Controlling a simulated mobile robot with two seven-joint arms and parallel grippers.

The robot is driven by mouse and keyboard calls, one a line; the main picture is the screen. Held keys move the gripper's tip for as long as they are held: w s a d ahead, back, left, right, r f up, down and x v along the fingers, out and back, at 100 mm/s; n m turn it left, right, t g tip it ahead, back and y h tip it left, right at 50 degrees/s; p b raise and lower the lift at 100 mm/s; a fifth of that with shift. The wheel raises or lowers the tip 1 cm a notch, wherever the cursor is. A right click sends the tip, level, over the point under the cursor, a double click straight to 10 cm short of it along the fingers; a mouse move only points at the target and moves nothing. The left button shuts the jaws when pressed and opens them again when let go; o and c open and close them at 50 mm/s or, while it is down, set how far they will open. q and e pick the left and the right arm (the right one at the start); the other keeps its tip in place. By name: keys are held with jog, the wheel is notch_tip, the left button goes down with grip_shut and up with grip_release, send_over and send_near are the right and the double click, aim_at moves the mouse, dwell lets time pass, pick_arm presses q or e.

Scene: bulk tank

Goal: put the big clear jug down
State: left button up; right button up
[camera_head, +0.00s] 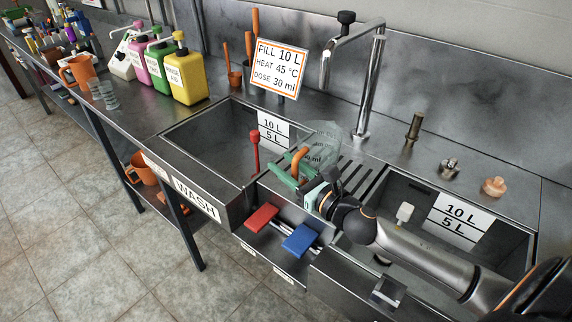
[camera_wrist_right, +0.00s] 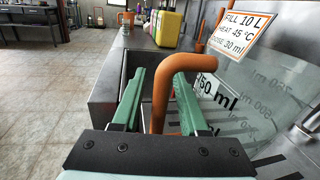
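The big clear jug (camera_head: 322,135) is see-through with an orange handle (camera_head: 299,158). It appears to stand on the ridged strip between the two basins, though its base is hidden by my right gripper. In the right wrist view its clear wall with measuring marks (camera_wrist_right: 262,95) fills the right side. My right gripper (camera_head: 290,167) has green fingers. In the wrist view they lie on both sides of the orange handle (camera_wrist_right: 160,95), with a visible gap to each side, so it looks open around the handle. My left gripper is not in view.
The left basin (camera_head: 195,135) and right basin (camera_head: 400,205) flank the ridged drainboard (camera_head: 357,178). A tap (camera_head: 365,90) rises behind. A dosing sign (camera_head: 279,70) stands at the back. Yellow, green and pink canisters (camera_head: 186,75) stand on the left counter.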

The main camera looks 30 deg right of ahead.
jog(key=shift+s+r, duration=0.1)
jog(key=shift+s, duration=0.15)
jog(key=s+d+b, duration=0.1)
jog(key=s+d, duration=0.1)
jog(key=s, duration=0.9)
jog(key=shift+s+d+b, duration=0.15)
jog(key=shift+b, duration=0.2)
jog(key=shift+d+r, duration=0.1)
dwell(1.0)
